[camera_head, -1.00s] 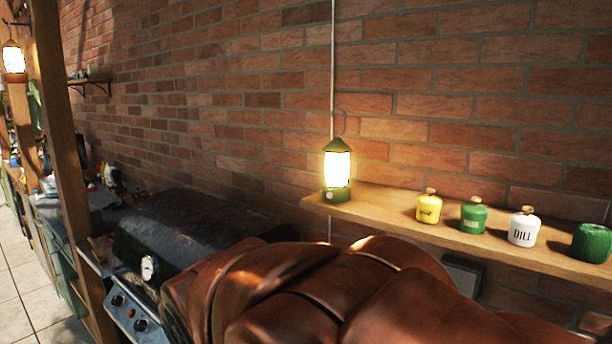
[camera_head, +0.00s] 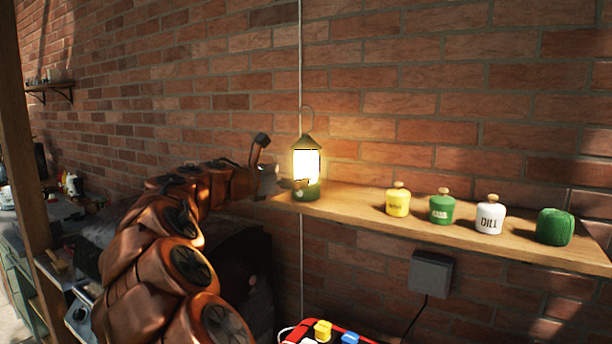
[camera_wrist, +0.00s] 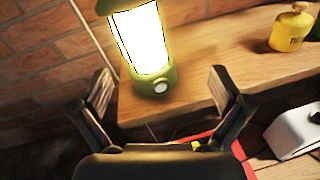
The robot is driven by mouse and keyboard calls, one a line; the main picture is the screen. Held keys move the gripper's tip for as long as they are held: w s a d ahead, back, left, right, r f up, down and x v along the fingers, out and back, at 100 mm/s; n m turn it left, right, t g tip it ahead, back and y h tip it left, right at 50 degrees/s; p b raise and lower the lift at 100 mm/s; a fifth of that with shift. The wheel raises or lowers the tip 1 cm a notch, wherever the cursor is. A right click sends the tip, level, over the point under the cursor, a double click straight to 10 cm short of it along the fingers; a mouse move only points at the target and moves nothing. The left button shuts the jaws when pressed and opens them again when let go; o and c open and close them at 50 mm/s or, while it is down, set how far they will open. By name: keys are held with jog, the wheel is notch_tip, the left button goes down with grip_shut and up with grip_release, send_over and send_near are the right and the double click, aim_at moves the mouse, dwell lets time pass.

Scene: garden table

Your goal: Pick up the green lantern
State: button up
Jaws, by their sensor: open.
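The green lantern (camera_head: 306,168) stands upright and lit at the left end of the wooden wall shelf, its thin handle loop raised. In the wrist view the lantern (camera_wrist: 152,80) shows its glowing body and green base with a pale knob, with the top cut off. My gripper (camera_head: 272,160) is just left of the lantern in the head view, one dark finger raised. In the wrist view my gripper (camera_wrist: 162,92) is open, its fingers spread wide to either side of the lantern's base, with nothing held. I cannot tell whether a finger touches it.
The wooden shelf (camera_head: 350,200) also holds a yellow jar (camera_head: 398,202), a green jar (camera_head: 441,209), a white DILL jar (camera_head: 489,218) and a ball of green twine (camera_head: 555,227). A grey wall box (camera_head: 430,273) is below. A red tray (camera_head: 352,336) with small items lies lower.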

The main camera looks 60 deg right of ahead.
aim_at(298, 164)
jog(key=shift+w+d+r+n+h, duration=0.2)
jog(key=shift+w+d+n+h, duration=0.05)
jog(key=shift+w+d+n, duration=0.35)
jog(key=shift+w+d+r+n+h, duration=0.25)
jog(key=shift+w+d+n, duration=0.25)
jog(key=shift+w, duration=0.15)
jog(key=shift+s+d+r+p, duration=0.15)
jog(key=shift+d+p, duration=0.25)
jog(key=shift+d, duration=0.7)
jog(key=shift+s+d+r+p, duration=0.1)
jog(key=shift+s+d+p, duration=0.2)
jog(key=shift+d, duration=0.85)
jog(key=shift+s+d+r+p, duration=0.1)
jog(key=shift+d+p, duration=0.35)
jog(key=shift+d, duration=0.65)
jog(key=shift+d+f, duration=0.15)
jog(key=shift+d, duration=0.2)
jog(key=shift+c, duration=0.3)
jog(key=c, duration=1.5)
jog(key=shift+c, duration=0.4)
jog(key=shift+t, duration=0.3)
